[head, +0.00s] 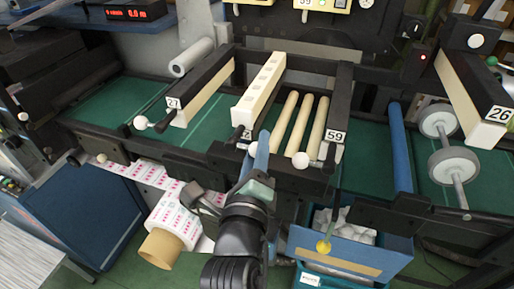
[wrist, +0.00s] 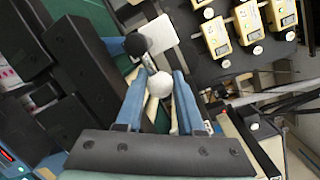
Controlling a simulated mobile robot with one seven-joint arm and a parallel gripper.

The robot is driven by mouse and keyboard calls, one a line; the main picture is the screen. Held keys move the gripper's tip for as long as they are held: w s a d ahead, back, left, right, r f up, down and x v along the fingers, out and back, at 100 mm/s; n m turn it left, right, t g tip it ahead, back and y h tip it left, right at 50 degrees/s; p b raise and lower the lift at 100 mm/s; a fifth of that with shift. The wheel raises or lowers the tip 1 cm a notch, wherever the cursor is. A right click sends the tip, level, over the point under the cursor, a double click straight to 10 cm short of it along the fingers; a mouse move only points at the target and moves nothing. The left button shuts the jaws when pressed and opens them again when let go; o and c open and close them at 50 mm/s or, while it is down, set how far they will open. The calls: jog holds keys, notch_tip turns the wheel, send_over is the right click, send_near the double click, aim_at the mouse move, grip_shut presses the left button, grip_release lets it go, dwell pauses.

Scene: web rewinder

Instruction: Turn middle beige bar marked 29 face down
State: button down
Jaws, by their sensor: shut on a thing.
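The middle beige bar (head: 262,85) lies lengthwise between two black-framed bars, with a row of small squares along its upward side. Its number plate (head: 245,136) at the near end is mostly hidden by my gripper, so I cannot read it fully. My gripper (head: 256,153) is at that near end. In the wrist view, my gripper (wrist: 158,98) has its blue fingers shut on a white ball knob (wrist: 160,84), beside a black round part (wrist: 135,45) at the bar's end. In the head view the knob is hidden.
A bar with a numbered plate (head: 173,103) and white knob (head: 140,122) stands left. The bar marked 59 (head: 336,136) and its white knob (head: 300,160) are close on the right, past several cream rods (head: 302,125). Bar 26 (head: 485,130) is far right.

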aim_at(228, 140)
jog(key=n, duration=0.1)
jog(key=r+n, duration=0.1)
jog(key=n, duration=0.1)
jog(key=r+n+g, duration=0.1)
jog(key=shift+w+a+r+n+p, duration=0.1)
jog(key=shift+a+n+p, duration=0.2)
jog(key=shift+n, duration=0.1)
jog(key=n, duration=0.1)
jog(key=r+n, duration=0.1)
jog(key=a+n, duration=0.1)
jog(key=n, duration=0.1)
jog(key=shift+w+r+g+h, duration=0.2)
jog(key=shift+r+g+h, duration=0.1)
jog(key=n, duration=0.1)
jog(key=a+n, duration=0.1)
jog(key=n, duration=0.1)
jog(key=a+r+n+g+h, duration=0.1)
jog(key=shift+w+n, duration=0.3)
jog(key=n, duration=0.1)
jog(key=a+n+h, duration=0.1)
jog(key=n, duration=0.1)
jog(key=shift+w+a, duration=0.2)
jog(key=shift+a, duration=0.1)
jog(key=w+a+f+n+h+b, duration=0.1)
jog(key=a+f+n+h+b, duration=0.3)
jog(key=n, duration=1)
jog(key=shift+w+f+n+t+b, duration=0.2)
jog(key=shift+f+n+t+b, duration=0.15)
jog(key=shift+f+b, duration=0.4)
jog(key=shift+n, duration=0.25)
